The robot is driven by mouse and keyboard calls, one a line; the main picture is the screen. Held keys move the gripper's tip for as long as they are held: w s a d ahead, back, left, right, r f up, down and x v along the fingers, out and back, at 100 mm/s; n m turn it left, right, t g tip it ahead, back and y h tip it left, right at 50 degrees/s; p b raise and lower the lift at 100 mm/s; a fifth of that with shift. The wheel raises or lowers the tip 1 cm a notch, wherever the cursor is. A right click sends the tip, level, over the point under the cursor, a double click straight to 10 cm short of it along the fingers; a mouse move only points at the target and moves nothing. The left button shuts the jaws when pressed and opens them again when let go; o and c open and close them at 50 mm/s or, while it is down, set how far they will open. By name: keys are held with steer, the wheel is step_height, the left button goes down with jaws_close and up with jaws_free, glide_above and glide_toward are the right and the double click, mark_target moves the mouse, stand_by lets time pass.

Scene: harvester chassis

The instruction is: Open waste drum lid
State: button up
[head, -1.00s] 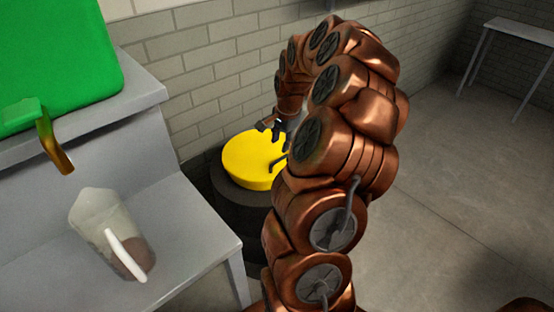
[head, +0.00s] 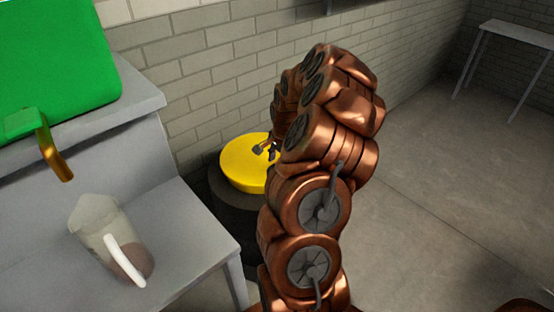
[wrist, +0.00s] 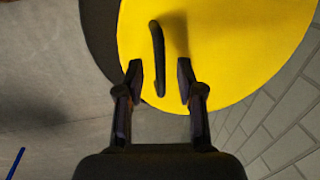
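The waste drum (head: 240,213) is dark and stands on the floor against the brick wall, with a round yellow lid (head: 238,163) on top. In the wrist view the yellow lid (wrist: 255,50) fills the upper middle, and its dark bar handle (wrist: 158,58) stands out from it. My gripper (wrist: 158,80) is open, with one finger on each side of the handle's near end. I cannot tell whether a finger touches the handle. In the head view my gripper (head: 266,151) is over the lid, partly hidden by my copper arm.
A grey bench (head: 195,240) left of the drum holds a clear jug (head: 105,240) with a white handle. A green container (head: 60,60) with a brass tap (head: 55,150) sits above it. A small table (head: 515,38) stands far right; the floor between is clear.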

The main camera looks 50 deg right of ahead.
steer(key=shift+c, duration=0.3)
jaws_close()
stand_by(0.3)
